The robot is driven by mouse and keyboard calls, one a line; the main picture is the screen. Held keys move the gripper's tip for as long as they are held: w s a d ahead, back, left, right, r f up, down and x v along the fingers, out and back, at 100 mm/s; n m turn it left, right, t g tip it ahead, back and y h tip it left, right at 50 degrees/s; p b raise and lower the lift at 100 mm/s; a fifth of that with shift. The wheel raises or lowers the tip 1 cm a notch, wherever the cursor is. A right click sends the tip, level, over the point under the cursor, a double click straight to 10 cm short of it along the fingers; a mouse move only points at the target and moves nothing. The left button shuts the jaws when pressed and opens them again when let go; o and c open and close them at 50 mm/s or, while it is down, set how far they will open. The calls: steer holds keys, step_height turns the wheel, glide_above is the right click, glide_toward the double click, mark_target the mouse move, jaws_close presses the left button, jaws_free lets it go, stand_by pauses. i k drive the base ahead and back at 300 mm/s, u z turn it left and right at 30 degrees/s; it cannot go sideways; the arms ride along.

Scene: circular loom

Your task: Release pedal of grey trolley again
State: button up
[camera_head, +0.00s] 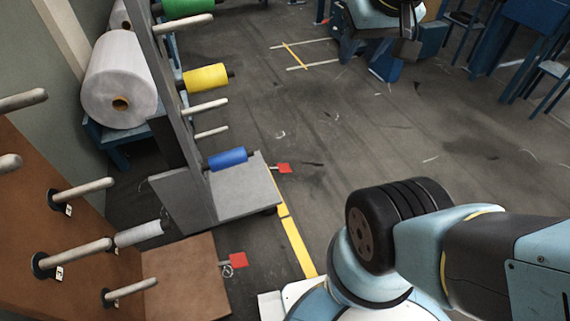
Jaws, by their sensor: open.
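The grey trolley (243,196) stands left of centre, with a flat grey base and a tall upright panel. Its red pedal (284,168) sticks out from the base's right side on a short stem, just above the floor. I cannot tell whether the pedal is pressed or released. My gripper (408,46) shows at the top edge, right of centre, below a light blue wrist. It is open and empty, well apart from the pedal, up and to the right of it in the picture. Part of the wrist is cut off by the frame.
Green, yellow (205,77) and blue (228,158) rolls sit on the grey trolley's pegs. A white roll (120,85) lies behind. The floor right of the pedal is clear.

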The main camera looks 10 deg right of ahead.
mark_target(283, 167)
steer(key=k, duration=0.75)
steer(key=z, duration=0.35)
steer(key=i, duration=2.1)
steer(key=u, duration=0.65)
